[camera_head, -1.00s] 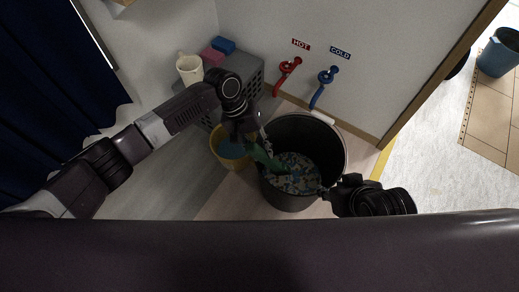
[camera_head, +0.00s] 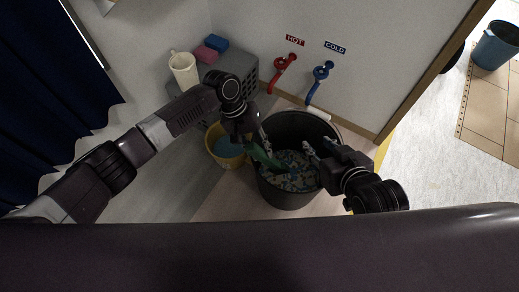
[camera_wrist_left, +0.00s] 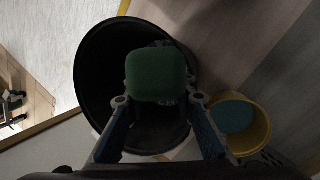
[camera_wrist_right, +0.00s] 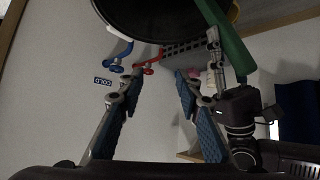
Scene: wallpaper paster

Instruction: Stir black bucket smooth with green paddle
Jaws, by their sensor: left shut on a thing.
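The black bucket (camera_head: 262,185) stands on the floor below the hot and cold taps, with a lumpy, speckled blue-and-pale mix (camera_head: 297,178) inside. My left gripper (camera_head: 256,139) is shut on the green paddle (camera_head: 263,157), which slants down into the bucket. In the left wrist view the paddle's broad green end (camera_wrist_left: 160,75) is between the fingers, over the bucket. The paddle also shows in the right wrist view (camera_wrist_right: 226,38). My right gripper (camera_head: 318,152) is at the bucket's right side, over its rim. Its fingers are spread and empty in the right wrist view (camera_wrist_right: 150,115).
A yellow bucket (camera_head: 216,158) with blue contents stands left of the black bucket. A grey crate (camera_head: 248,80) behind it bears a cream jug (camera_head: 183,70) and pink and blue blocks (camera_head: 206,54). Red (camera_head: 281,68) and blue (camera_head: 317,80) taps are on the wall.

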